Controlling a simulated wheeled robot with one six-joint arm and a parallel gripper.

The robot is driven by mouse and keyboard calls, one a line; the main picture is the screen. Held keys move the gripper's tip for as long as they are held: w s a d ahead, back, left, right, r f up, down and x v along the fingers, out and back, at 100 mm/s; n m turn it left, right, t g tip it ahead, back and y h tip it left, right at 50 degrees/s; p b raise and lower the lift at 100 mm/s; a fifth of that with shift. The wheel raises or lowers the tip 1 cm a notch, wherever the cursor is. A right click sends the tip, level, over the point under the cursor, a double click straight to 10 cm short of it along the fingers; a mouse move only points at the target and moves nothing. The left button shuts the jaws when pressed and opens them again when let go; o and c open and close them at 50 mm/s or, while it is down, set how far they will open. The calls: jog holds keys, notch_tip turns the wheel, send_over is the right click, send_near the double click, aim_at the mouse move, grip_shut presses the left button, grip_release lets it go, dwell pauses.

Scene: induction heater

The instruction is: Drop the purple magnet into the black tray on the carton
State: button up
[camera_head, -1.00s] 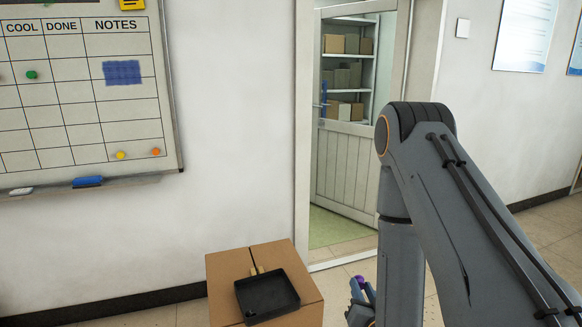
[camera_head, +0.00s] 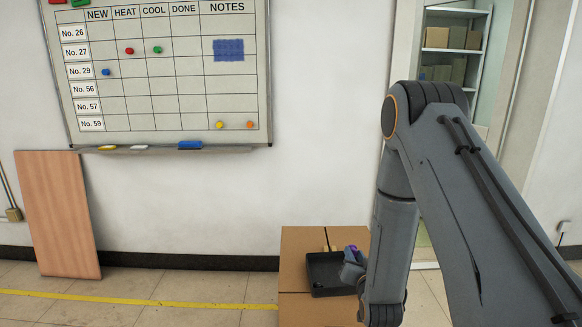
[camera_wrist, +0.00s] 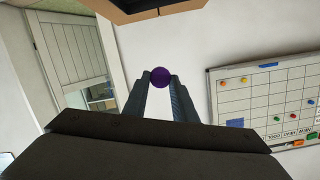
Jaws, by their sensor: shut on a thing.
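The purple magnet (camera_wrist: 160,77) is a small round thing held between the fingertips of my gripper (camera_wrist: 160,80) in the wrist view. In the head view the magnet (camera_head: 353,248) shows as a small purple spot at the tip of my gripper (camera_head: 352,256), which is shut on it. The black tray (camera_head: 324,290) lies on top of the brown carton (camera_head: 296,240). In the head view my gripper overlaps the tray's right side; its height above the tray is hard to tell. Part of the carton also shows at the top of the wrist view (camera_wrist: 150,12).
A whiteboard (camera_head: 165,110) with several coloured magnets hangs on the wall behind, left of the carton. A wooden panel (camera_head: 58,215) leans on the wall at the left. A doorway with shelves (camera_head: 455,40) is behind my arm. The floor left of the carton is clear.

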jog(key=f+b+x, duration=0.1)
jog(key=b+x, duration=0.7)
jog(key=x, duration=0.6)
notch_tip(320, 180, down, 5)
jog(key=b, duration=0.3)
jog(key=shift+s+f, duration=0.15)
jog(key=shift+s, duration=0.05)
jog(key=o, duration=1.1)
jog(key=shift+v, duration=3.9)
